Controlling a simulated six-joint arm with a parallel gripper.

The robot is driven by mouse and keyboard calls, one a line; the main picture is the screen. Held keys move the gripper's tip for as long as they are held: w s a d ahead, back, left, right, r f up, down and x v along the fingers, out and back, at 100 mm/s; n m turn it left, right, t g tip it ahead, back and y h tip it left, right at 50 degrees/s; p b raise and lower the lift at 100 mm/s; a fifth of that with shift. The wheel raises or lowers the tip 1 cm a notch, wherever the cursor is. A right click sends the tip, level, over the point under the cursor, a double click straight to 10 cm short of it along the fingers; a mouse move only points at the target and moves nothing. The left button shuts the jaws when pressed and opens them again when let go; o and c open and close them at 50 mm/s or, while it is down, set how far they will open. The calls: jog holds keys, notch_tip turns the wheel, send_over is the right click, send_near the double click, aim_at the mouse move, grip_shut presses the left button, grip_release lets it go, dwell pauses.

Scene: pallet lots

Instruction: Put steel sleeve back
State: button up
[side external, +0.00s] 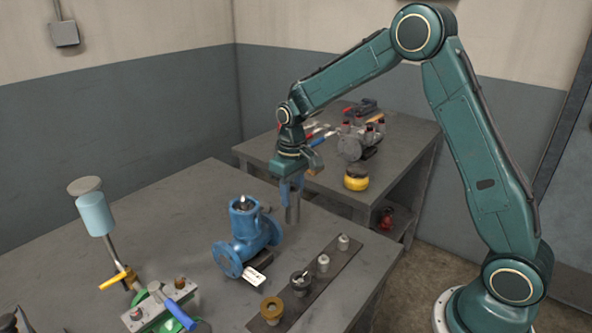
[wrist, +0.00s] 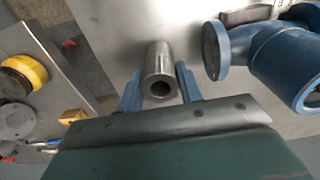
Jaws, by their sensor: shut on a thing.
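The steel sleeve (side external: 293,211) is a plain grey metal tube. My gripper (side external: 291,190) is shut on it and holds it upright above the near bench, behind the dark strip and to the right of the blue valve body (side external: 243,236). In the wrist view the sleeve (wrist: 158,62) sits between the two blue fingers of my gripper (wrist: 159,76), its open bore facing the camera. The blue flanged valve body also shows at the right of the wrist view (wrist: 270,52). Its top opening holds a dark part.
A dark strip (side external: 318,277) on the bench carries a brass ring (side external: 271,309), a dark part (side external: 300,280) and two pale pieces. A white tag (side external: 256,279) lies by the valve. A second bench behind holds a yellow round thing (side external: 356,179).

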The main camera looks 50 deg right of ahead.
jog(key=shift+f, duration=1.7)
jog(key=shift+f, duration=0.15)
jog(key=o, duration=1.1)
notch_tip(320, 180, up, 12)
jog(key=shift+r, duration=0.15)
jog(key=shift+s, duration=0.15)
